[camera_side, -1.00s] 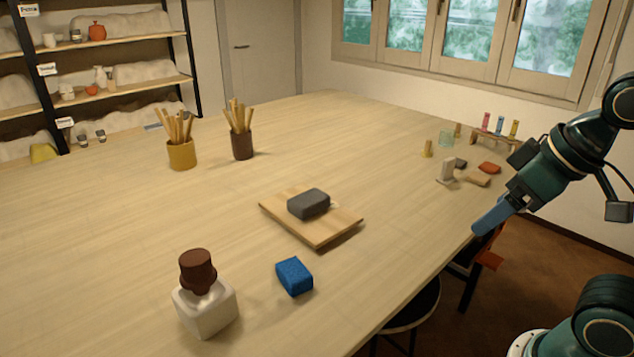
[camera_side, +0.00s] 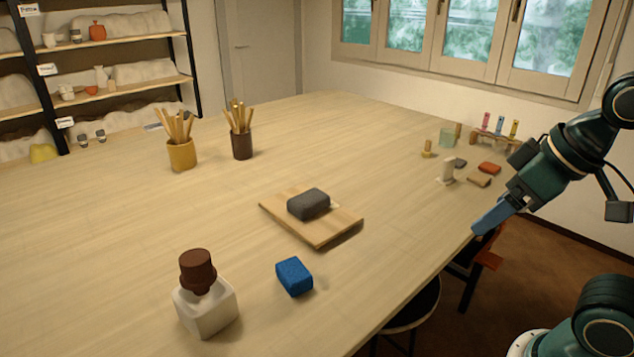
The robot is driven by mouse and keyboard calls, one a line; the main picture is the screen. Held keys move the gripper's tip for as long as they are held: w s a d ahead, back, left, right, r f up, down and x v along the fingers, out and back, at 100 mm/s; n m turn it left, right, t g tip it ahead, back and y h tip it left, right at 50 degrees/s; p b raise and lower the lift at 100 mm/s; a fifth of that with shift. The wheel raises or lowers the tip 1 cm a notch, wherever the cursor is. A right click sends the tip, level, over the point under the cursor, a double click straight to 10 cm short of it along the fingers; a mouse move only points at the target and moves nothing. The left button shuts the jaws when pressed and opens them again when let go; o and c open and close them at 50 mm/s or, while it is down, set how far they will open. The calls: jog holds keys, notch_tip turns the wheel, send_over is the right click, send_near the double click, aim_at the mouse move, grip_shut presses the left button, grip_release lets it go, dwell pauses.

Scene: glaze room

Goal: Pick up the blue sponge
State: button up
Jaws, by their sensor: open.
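The blue sponge (camera_side: 294,277) is a small rough block lying on the wooden table (camera_side: 120,235), in the front middle of the side view. It stands apart from the things around it. My gripper (camera_side: 478,230) is at the table's right edge, well to the right of the sponge and farther back. Its blue fingers point down and to the left. It is open and I see nothing between the fingers, though they overlap from this side.
A white block with a brown top (camera_side: 205,295) stands left of the sponge. Behind it, a wooden board (camera_side: 320,231) bears a grey block (camera_side: 308,204). A yellow cup (camera_side: 181,155) and brown cup (camera_side: 242,145) hold sticks. Small items, including a red piece (camera_side: 489,168), lie at the back right.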

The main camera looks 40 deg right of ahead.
jog(key=o, duration=0.3)
jog(key=n+g+y, duration=0.4)
jog(key=n+g, duration=0.1)
jog(key=n, duration=1.1)
send_over(294, 269)
jog(key=s+d, duration=0.1)
jog(key=d, duration=0.4)
notch_tip(294, 269, down, 6)
jog(key=shift+x, duration=4.4)
jog(key=shift+x, duration=2.55)
jog(key=shift+w+a, duration=0.1)
jog(key=shift+w, duration=0.1)
